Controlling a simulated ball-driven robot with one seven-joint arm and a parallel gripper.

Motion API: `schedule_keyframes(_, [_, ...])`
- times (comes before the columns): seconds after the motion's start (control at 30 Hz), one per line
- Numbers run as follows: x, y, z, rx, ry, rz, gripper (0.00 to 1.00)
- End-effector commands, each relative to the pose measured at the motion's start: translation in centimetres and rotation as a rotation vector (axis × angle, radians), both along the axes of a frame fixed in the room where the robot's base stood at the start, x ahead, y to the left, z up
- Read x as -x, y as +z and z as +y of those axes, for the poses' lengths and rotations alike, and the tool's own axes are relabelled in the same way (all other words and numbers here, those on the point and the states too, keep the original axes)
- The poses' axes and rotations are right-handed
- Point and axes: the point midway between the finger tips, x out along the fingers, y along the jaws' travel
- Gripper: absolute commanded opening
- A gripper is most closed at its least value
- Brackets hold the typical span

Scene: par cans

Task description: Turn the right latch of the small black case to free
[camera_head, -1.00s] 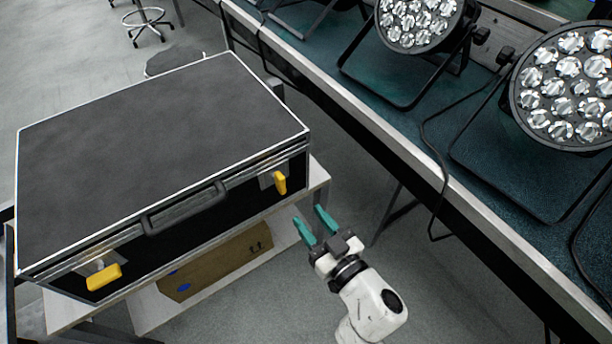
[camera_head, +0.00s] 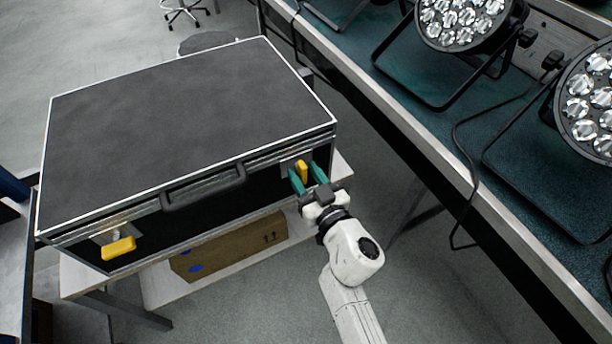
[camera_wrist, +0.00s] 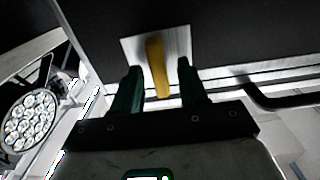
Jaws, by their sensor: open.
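The black case (camera_head: 190,115) with silver edges lies closed on a pale stand. Its right latch (camera_head: 302,171) has a yellow handle that hangs roughly upright on a metal plate at the right of the front face. My gripper (camera_head: 309,173) is open at this latch, with one teal finger on each side of the handle. The wrist view shows the yellow right latch (camera_wrist: 157,68) between my open fingers (camera_wrist: 160,82), with gaps on both sides. The left latch (camera_head: 118,248) is yellow and lies nearly sideways.
A black carrying handle (camera_head: 203,187) sticks out between the latches. A cardboard box (camera_head: 230,246) sits on the stand's lower shelf. A long bench (camera_head: 440,170) with par cans (camera_head: 462,22) runs along the right. Grey floor lies between it and the case.

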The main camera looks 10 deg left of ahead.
Motion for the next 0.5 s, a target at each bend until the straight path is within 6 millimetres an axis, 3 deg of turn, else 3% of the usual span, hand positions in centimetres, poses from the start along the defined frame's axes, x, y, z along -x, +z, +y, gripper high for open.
schedule_keyframes(0.2, [0.01,-0.02,-0.02,0.001,0.000,0.001,0.41])
schedule_keyframes(0.5, [0.02,-0.03,-0.04,0.001,0.000,0.001,0.12])
